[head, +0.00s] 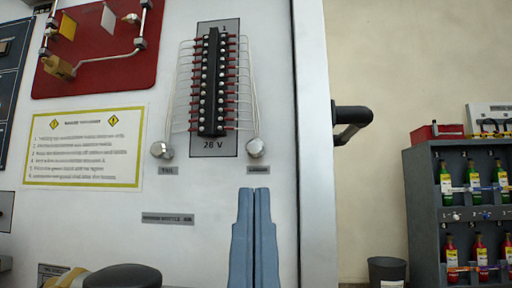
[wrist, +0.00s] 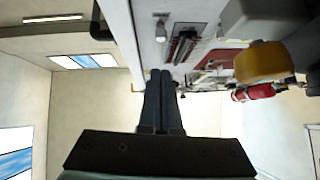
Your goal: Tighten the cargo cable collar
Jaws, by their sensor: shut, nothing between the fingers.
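The cargo cable collar (head: 256,148) is a silver knob-like fitting at the lower right of the black terminal strip, above a small blurred label (head: 256,170). A pale cable runs up from it to the strip. My gripper (head: 255,190) has two blue-grey fingers pressed together, pointing up, empty. In the head view its tips show just below the label, apart from the collar; depth to the panel is hard to tell. In the wrist view the shut fingers (wrist: 161,72) point towards the panel, and a silver fitting, likely this collar (wrist: 161,30), shows beyond the tips.
A similar collar (head: 162,150) labelled TAIL sits to the left. The black terminal strip (head: 212,82) stands above, between them. A red panel with pipes (head: 95,75) and a yellow-edged notice (head: 85,148) are further left. A black handle (head: 350,120) juts out beyond the panel's right edge.

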